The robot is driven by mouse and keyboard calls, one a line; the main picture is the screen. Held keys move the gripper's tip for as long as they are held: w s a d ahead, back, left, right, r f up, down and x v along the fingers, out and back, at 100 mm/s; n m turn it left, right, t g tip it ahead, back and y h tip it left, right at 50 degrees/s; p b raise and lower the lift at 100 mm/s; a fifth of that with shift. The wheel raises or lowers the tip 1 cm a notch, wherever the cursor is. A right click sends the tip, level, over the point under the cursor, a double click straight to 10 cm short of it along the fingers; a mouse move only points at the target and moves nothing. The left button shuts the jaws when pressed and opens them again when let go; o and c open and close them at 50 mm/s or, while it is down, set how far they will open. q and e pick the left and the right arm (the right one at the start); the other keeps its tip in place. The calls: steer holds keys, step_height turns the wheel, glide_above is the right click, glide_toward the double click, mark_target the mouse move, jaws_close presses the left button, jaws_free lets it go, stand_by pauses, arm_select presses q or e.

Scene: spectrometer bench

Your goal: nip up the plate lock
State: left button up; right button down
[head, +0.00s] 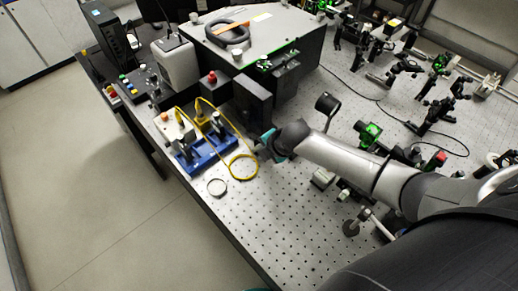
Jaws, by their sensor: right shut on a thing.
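My right gripper (268,146) is at the end of the arm that comes in from the lower right. It is low over the perforated bench, in front of the black block and just right of the yellow cable loop. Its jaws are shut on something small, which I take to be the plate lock. The fingertips and the held part are too small and too covered to make out clearly. My left gripper does not show, apart from perhaps a teal sliver at the bottom edge.
A large grey instrument box (290,30) stands behind, with a black block (252,100) at its front. Optic mounts (370,134) crowd the right. The front of the bench (265,215) is clear.

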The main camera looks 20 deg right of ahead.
steer(key=shift+s+d+f+t, duration=0.1)
steer(key=shift+s+f+t, duration=0.05)
steer(key=shift+t, duration=0.55)
steer(key=shift+y, duration=0.3)
steer(key=c, duration=0.8)
jaws_free()
